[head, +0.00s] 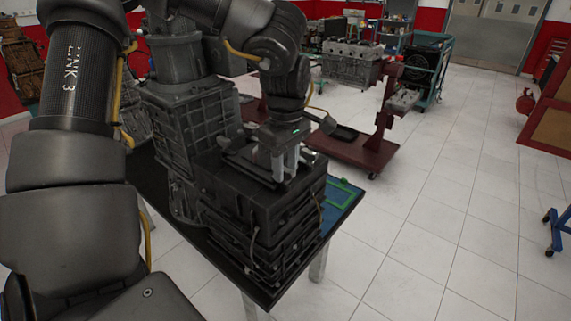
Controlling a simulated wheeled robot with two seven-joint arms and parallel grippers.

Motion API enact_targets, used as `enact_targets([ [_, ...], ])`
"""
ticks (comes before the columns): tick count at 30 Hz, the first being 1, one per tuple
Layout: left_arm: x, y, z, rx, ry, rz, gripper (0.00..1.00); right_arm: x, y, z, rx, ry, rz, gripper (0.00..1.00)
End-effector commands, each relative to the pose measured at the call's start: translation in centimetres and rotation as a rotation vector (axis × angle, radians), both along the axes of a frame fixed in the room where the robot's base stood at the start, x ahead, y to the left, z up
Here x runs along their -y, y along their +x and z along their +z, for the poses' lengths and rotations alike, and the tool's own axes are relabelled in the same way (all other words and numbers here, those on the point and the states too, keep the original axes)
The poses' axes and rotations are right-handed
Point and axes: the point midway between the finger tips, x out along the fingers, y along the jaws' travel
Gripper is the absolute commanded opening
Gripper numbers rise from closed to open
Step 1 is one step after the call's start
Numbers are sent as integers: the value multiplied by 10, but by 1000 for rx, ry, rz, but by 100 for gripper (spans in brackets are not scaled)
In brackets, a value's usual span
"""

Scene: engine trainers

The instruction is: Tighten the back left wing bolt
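A dark engine block (265,225) stands on a table, its stepped top facing up. My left gripper (286,172) points down onto the top of the block near its right end. Its two light grey fingers are close together, and their tips are low against the top surface. No wing bolt can be made out; the fingers and hand cover the spot beneath them. Whether the fingers are closed on anything is too small to tell. My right gripper is not in view.
The table (268,299) has a dark edge and pale legs, with a blue and green patch (343,190) right of the block. A taller grey casing (195,120) stands behind the block. A dark red engine stand (360,150) is beyond; tiled floor (430,230) is clear at right.

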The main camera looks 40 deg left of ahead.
Motion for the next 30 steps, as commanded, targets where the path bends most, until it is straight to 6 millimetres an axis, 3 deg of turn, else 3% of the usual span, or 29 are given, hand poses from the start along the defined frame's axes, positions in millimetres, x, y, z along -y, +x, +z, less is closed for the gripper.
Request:
enact_targets([
  [11,0,1,5,2,0,1,36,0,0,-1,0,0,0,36],
  [24,0,1,85,3,-2,2,36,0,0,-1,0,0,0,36],
  [30,0,0,105,0,0,1,36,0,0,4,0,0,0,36],
])
